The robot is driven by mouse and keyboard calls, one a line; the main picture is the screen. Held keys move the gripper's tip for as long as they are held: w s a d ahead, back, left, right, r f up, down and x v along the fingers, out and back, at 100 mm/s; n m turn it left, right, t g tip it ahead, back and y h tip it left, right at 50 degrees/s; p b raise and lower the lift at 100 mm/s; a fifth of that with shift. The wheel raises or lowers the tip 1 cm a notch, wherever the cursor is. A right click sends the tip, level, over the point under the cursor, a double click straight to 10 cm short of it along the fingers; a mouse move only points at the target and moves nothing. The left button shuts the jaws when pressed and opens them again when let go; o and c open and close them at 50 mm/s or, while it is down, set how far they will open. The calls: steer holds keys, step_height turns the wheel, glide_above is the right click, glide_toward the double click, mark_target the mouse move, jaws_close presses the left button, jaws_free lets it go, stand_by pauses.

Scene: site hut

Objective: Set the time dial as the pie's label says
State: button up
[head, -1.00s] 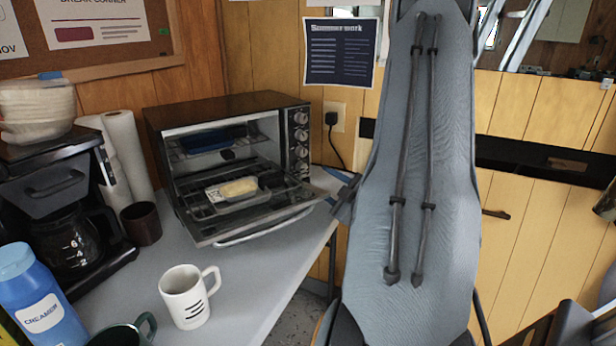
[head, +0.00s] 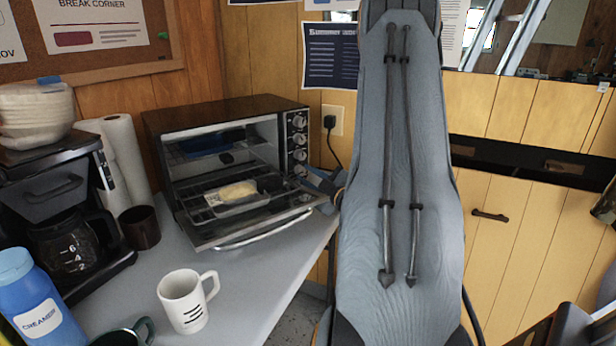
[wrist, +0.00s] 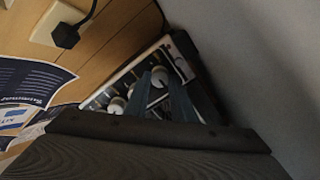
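The toaster oven (head: 222,104) stands on the table with its glass door (head: 262,224) hanging open. A pale yellow pie (head: 236,191) sits in a foil tray at the oven mouth; I cannot read any label on it. A column of round dials (head: 299,137) runs down the oven's right front panel. My gripper (head: 322,184) is at the lower end of that panel, partly hidden by my arm. In the wrist view its two fingers (wrist: 160,88) are apart and point at the panel, with one dial (wrist: 183,63) near the tips. I cannot tell whether they touch a dial.
A white mug (head: 184,302), a blue creamer bottle (head: 38,300), a coffee maker (head: 70,225) and a dark brown cup (head: 140,227) stand on the table (head: 240,275). A plug (head: 329,122) and cord are on the wall right of the oven.

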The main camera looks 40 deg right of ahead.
jaws_close()
steer(key=shift+m+p, duration=0.5)
steer(key=shift+m, duration=0.2)
steer(key=o, duration=0.7)
jaws_free()
steer(key=shift+s+a, duration=0.25)
steer(key=shift+s, duration=1.7)
steer(key=shift+s+a, duration=0.2)
steer(key=shift+s, duration=1.75)
